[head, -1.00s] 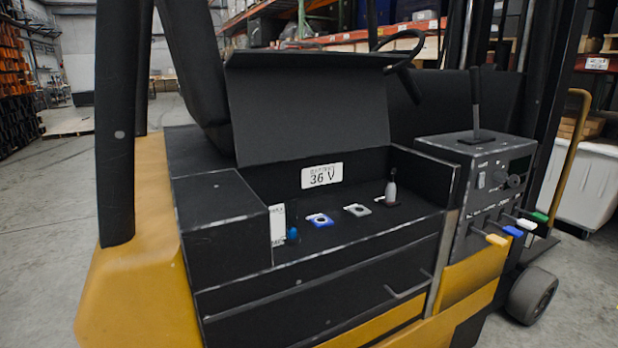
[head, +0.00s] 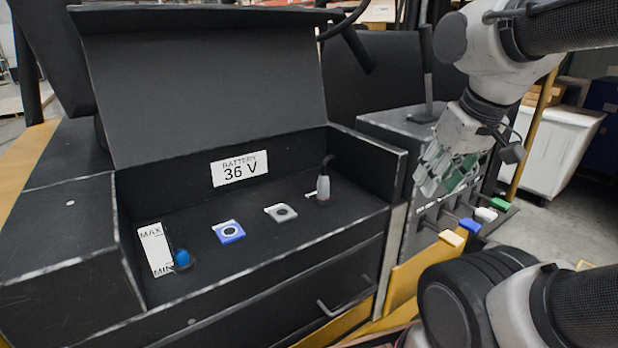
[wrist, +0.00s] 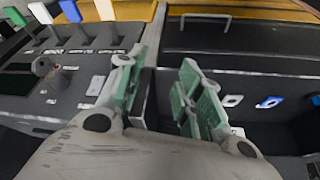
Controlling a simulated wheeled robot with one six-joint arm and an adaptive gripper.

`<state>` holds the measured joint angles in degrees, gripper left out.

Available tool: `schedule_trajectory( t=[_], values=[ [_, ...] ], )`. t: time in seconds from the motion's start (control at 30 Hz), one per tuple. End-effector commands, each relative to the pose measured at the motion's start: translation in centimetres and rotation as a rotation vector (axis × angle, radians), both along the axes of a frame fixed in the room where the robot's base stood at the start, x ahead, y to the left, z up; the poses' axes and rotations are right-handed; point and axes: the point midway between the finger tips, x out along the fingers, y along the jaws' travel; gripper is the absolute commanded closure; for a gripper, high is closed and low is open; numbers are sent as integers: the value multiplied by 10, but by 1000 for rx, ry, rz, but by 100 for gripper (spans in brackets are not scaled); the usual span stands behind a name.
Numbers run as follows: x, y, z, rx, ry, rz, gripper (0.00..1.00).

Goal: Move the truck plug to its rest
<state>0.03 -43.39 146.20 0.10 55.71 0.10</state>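The grey plug (head: 323,187), with a dark cable at its top, stands upright at the right end of the open black battery compartment. A grey square fitting (head: 281,212) and a blue square fitting (head: 228,231), each with a dark round centre, lie to its left. I cannot tell which is the rest. My gripper (head: 445,172) is right of the compartment, above the lever console, apart from the plug. In the wrist view its green-padded fingers (wrist: 158,78) are spread with nothing between them. There the grey fitting (wrist: 232,100) and blue fitting (wrist: 270,102) show, but the plug seems hidden behind a finger.
The raised black lid (head: 205,90) stands behind the compartment, with a "36 V" label (head: 239,168) on the back wall. A blue knob (head: 181,258) sits by a MAX/MIN strip (head: 156,248). Coloured levers (head: 470,227) stick out below my gripper. The compartment's right wall (head: 366,165) stands between gripper and plug.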

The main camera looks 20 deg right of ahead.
Motion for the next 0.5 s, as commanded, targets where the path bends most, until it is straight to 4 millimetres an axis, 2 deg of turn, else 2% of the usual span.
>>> schedule_trajectory(
  t=[0.27, 0.33, 0.37, 0.5],
  values=[
    [0, 0, 0, 0, 0, 0, 64],
    [0, 0, 0, 0, 1, 1, 53],
    [2, 1, 1, 0, 4, 3, 52],
    [24, 11, 8, 1, 50, 42, 52]
  ],
)
